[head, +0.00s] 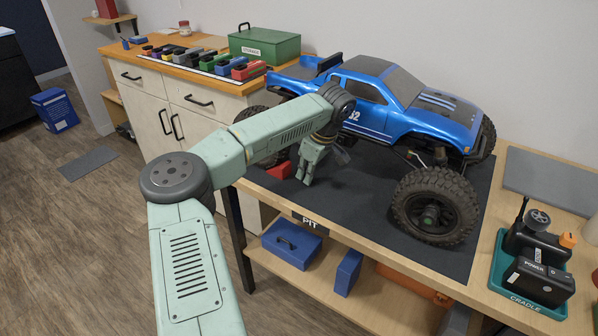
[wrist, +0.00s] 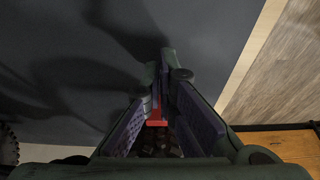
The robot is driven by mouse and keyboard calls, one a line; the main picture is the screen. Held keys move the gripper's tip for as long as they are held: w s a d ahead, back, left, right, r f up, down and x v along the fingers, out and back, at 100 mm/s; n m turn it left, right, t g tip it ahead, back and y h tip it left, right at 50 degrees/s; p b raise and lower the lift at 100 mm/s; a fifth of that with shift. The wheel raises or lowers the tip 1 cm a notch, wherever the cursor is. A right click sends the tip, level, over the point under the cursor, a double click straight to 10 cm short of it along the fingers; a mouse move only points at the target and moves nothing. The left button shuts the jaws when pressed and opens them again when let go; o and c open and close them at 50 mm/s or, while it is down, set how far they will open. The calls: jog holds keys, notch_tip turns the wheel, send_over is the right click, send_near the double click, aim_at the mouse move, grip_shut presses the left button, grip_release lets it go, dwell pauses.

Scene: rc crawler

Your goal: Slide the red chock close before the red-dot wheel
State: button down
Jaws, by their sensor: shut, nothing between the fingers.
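The red chock (head: 279,171) lies on the dark mat at its left side, just left of my gripper (head: 302,178). In the wrist view a strip of the red chock (wrist: 157,124) shows through the gap between my fingers (wrist: 166,55). My gripper is shut and empty, pointing down close to the mat; I cannot tell whether it touches the chock. The blue truck (head: 375,100) stands on the mat. Its near right wheel (head: 434,207) has a green dot on the hub. No red dot shows; my arm hides much of the truck's left end.
The dark mat (head: 365,215) has free room between my gripper and the green-dot wheel. A cradle with a controller (head: 535,240) stands at the right. Several coloured blocks and a green box (head: 264,46) sit on the cabinet behind.

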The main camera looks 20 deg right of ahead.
jog(key=s+d+b+v, duration=0.1)
jog(key=b+v, duration=0.1)
jog(key=v, duration=0.8)
